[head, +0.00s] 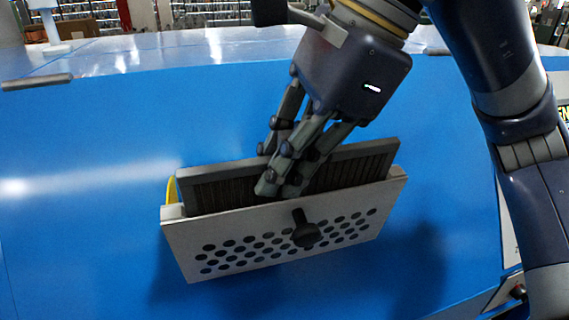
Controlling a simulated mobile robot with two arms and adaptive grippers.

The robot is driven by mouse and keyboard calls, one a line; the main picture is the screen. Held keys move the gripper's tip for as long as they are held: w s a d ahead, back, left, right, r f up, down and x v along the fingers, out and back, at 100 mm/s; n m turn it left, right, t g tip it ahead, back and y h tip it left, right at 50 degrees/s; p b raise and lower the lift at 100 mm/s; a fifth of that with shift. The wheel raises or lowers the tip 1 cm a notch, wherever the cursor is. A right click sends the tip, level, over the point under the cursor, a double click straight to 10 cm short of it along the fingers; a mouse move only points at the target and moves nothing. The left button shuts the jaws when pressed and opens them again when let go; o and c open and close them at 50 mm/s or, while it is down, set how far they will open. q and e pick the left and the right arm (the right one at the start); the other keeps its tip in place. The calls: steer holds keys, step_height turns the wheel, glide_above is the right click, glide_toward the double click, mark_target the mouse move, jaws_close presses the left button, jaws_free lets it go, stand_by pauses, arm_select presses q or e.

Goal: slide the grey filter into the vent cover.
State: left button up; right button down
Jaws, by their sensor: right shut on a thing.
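The vent cover (215,243) is a pale grey box with round holes in its front and a dark knob (305,228). It is mounted on the blue surface, slightly tilted in the picture. The grey filter (225,190) is a dark-framed, pleated panel. It stands in the open top of the vent cover, with its upper part above the front rim and its lower part hidden behind the front. My right gripper (282,178) comes from above and is shut on the filter near its middle. My left gripper is not in view.
A yellow piece (171,190) shows at the left end of the vent cover. The blue surface (80,190) is clear to the left. A dark handle (38,82) lies at the upper left. Shelves stand in the background.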

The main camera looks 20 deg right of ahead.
steer(key=c, duration=1.6)
jaws_free()
steer(key=shift+o, duration=0.2)
steer(key=shift+r, duration=0.1)
steer(key=v, duration=1.2)
